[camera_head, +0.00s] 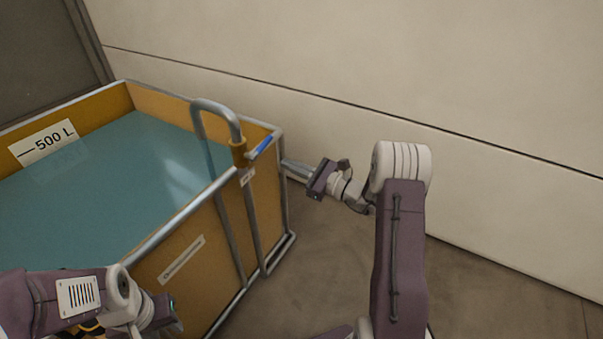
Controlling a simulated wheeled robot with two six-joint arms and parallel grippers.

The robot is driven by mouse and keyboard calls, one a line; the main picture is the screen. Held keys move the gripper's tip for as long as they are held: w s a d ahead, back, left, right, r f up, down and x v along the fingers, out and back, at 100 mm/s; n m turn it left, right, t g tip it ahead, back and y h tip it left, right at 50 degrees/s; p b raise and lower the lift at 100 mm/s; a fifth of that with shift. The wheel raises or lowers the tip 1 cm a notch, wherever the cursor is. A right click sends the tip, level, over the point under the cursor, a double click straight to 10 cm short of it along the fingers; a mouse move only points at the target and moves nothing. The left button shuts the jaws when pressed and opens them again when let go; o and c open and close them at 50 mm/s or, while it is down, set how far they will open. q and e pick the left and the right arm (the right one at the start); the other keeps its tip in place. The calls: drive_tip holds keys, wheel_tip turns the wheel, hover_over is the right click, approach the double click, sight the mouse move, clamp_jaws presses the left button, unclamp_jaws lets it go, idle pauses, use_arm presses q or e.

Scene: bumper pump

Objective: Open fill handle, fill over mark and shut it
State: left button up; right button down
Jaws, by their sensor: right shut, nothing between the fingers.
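The tank (185,264), with orange-brown walls and a grey frame, holds blue-green water (110,185). The water reaches about the lower edge of the white "500 L" mark (43,142) on the inner wall. A grey fill pipe (222,109) bends over the near rim. A pale bluish strip runs from its end down to the water. The blue fill handle (262,146) sits on the pipe's orange valve, slanting up to the right. My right gripper (290,166) is shut and empty, right of the tank corner, apart from the handle. My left gripper (172,314) is low at the near wall; its fingers are unclear.
A pale wall (400,70) runs behind the tank and along the right. Bare floor (490,280) lies to the right. A small white label (247,177) sits below the valve, and a longer label (181,258) is on the tank's outer wall.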

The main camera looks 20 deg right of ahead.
sight(269, 138)
drive_tip(key=shift+w+a+r+b, duration=0.35)
drive_tip(key=shift+w+a+r, duration=0.35)
drive_tip(key=shift+a+r, duration=0.25)
drive_tip(key=shift+w+a+r+b, duration=0.35)
drive_tip(key=shift+w+a+r, duration=0.35)
drive_tip(key=shift+r, duration=0.35)
drive_tip(key=shift+r+n+b, duration=0.3)
drive_tip(key=shift+n+b, duration=0.1)
drive_tip(key=shift+n, duration=0.2)
drive_tip(key=shift+s+a+r+n+g+b, duration=0.1)
drive_tip(key=shift+s+a+r+n+b, duration=0.25)
drive_tip(key=shift+r+n+b, duration=1.1)
drive_tip(key=shift+s+a+r+n+g+b, duration=0.15)
drive_tip(key=shift+a+r+n+b, duration=0.25)
drive_tip(key=shift+n+b, duration=2.05)
drive_tip(key=shift+s+a+r+n+g+b, duration=0.1)
drive_tip(key=shift+s+a+r+n+b, duration=0.25)
drive_tip(key=shift+r+n+b, duration=1.05)
drive_tip(key=shift+f+n+b, duration=0.4)
drive_tip(key=shift+n, duration=0.2)
